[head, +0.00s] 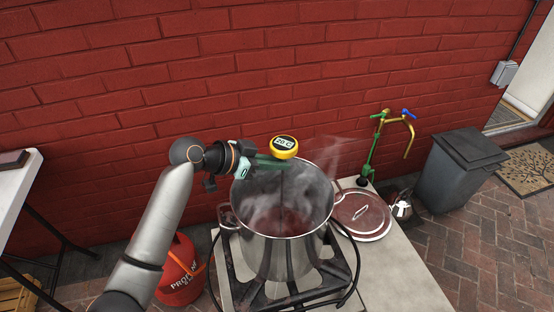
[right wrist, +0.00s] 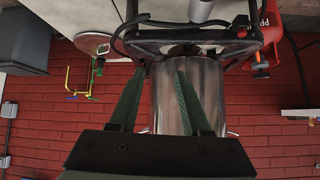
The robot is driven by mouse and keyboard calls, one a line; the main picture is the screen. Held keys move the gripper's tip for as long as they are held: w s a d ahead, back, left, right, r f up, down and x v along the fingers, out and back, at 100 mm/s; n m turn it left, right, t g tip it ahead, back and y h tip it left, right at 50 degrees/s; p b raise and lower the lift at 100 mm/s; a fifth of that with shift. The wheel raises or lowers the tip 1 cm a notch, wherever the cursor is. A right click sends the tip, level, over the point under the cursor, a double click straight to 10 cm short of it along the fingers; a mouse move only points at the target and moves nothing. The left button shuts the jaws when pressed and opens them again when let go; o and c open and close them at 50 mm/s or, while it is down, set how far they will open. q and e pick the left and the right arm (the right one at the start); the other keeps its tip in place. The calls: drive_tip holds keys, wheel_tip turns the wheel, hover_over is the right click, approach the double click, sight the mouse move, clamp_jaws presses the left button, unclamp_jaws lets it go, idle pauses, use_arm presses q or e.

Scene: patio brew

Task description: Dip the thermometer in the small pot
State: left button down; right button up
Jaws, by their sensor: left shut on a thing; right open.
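The thermometer (head: 284,147) has a round yellow dial with a dark display. My left gripper (head: 266,162) is shut on it just above the far rim of a steel pot (head: 272,256). A thin dark stem seems to hang from the dial into the pot's mouth; steam blurs its lower end, so I cannot tell its depth. The pot stands upright and open on a black burner frame. In the right wrist view, my right gripper (right wrist: 160,72) is open and empty, with the pot's wall (right wrist: 164,105) showing behind its fingers.
A round lid (head: 362,216) lies on the pale counter (head: 400,275) right of the pot. A small metal vessel (head: 402,209) and a green-and-yellow tap (head: 375,145) are beyond it. A red gas bottle (head: 182,272) stands left of the burner frame (head: 262,297). A brick wall is behind.

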use_arm(q)
wheel_tip(320, 180, down, 7)
drive_tip(key=b, duration=0.4)
use_arm(e)
drive_tip(key=shift+w+a+f, duration=0.15)
drive_tip(key=shift+a+f, duration=0.1)
drive_tip(key=shift+f, duration=0.3)
drive_tip(key=shift+w+a+f, duration=0.2)
drive_tip(key=shift+a+f, duration=0.1)
drive_tip(key=shift+f, duration=0.3)
drive_tip(key=shift+w+a+f, duration=0.15)
drive_tip(key=shift+a+f, duration=0.1)
drive_tip(key=shift+f, duration=0.3)
use_arm(q)
drive_tip(key=shift+r, duration=0.1)
use_arm(e)
drive_tip(key=shift+s+d+f, duration=0.1)
drive_tip(key=shift+s+d, duration=0.05)
idle(5.3)
